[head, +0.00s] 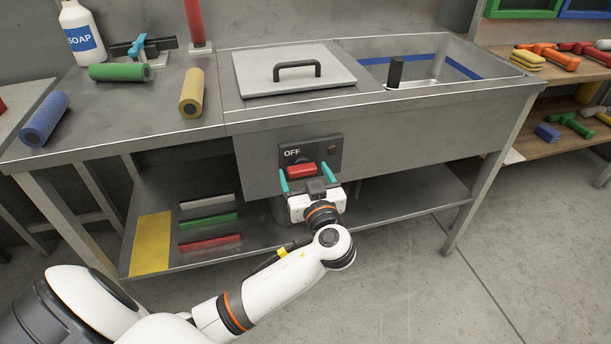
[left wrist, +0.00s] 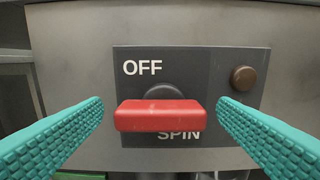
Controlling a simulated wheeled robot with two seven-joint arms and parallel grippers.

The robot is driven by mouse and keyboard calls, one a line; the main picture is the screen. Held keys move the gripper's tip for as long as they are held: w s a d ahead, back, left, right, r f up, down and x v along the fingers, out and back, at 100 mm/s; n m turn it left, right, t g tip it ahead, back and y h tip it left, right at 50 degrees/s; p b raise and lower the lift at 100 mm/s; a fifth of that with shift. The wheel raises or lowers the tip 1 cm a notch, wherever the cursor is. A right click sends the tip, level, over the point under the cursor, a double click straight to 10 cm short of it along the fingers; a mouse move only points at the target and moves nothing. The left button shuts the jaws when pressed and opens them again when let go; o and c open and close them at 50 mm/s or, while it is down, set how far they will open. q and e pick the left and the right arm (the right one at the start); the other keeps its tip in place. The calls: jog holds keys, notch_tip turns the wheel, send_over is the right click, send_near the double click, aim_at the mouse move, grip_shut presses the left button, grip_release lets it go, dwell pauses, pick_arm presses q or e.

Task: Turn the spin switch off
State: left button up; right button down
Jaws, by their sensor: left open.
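The spin switch is a red bar handle (head: 302,170) on a dark panel (head: 325,150) on the front of the sink unit. In the left wrist view the red handle (left wrist: 160,115) lies level, between the white word OFF above and SPIN below, partly covering SPIN. A round brown lamp or button (left wrist: 243,78) sits at the panel's right. My left gripper (head: 305,178) is open in front of the panel. Its teal fingers (left wrist: 160,122) stand apart to the left and right of the handle; I cannot tell whether they touch it. My right gripper is not in view.
A lidded steel basin (head: 250,85) and an open basin (head: 460,88) are above. The counter holds a blue roll (head: 45,118), a yellow roll (head: 191,93), a green roll (head: 119,72) and a soap bottle (head: 82,35). A lower shelf (head: 400,210) runs below the panel.

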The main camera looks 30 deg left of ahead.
pick_arm(q)
jog(key=shift+c, duration=0.5)
jog(key=c, duration=0.9)
